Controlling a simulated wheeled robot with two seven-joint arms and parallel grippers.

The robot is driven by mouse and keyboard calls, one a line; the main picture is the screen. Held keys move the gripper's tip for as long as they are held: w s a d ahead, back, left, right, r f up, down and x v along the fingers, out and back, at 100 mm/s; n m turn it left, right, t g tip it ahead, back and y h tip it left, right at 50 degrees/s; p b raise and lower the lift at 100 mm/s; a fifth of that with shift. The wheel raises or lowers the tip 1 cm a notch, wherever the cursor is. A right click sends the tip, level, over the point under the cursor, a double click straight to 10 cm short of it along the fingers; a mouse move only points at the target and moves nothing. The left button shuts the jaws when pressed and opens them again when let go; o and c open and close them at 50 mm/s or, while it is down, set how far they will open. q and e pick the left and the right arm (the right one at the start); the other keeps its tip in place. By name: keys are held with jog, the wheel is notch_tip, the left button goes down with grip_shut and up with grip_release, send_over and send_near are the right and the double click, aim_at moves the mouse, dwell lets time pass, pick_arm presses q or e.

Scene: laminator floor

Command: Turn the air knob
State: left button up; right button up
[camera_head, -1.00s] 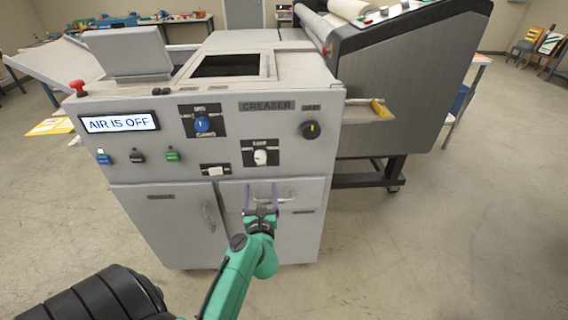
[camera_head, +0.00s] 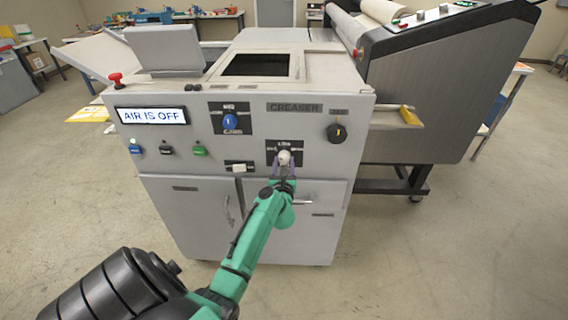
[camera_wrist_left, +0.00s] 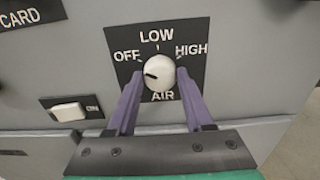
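The air knob (camera_head: 284,157) is a round white knob on a black plate on the front panel of the grey creaser. In the left wrist view the knob (camera_wrist_left: 159,72) has a dark pointer mark aimed left, near OFF; LOW is at the top and HIGH at the right. My left gripper (camera_wrist_left: 158,92) is open, its two purple fingers on either side of the knob's lower part. I cannot tell whether they touch it. In the head view the left gripper (camera_head: 283,168) is right at the knob. The display (camera_head: 152,115) reads AIR IS OFF. My right gripper is not in view.
A white rocker switch (camera_head: 239,168) sits left of the air knob. Cabinet doors with handles (camera_head: 227,208) are below. A large dark machine (camera_head: 440,85) stands at the right.

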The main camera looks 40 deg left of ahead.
pick_arm(q)
grip_shut()
jog(key=m+p, duration=0.3)
jog(key=m, duration=0.1)
jog(key=shift+r+m, duration=0.1)
jog(key=shift+m, duration=0.2)
jog(key=m+p, duration=0.2)
jog(key=m, duration=0.1)
jog(key=shift+m, duration=0.3)
jog(key=shift+f+m+p, duration=0.2)
jog(key=shift+m+p, duration=0.3)
jog(key=shift+m, duration=1.2)
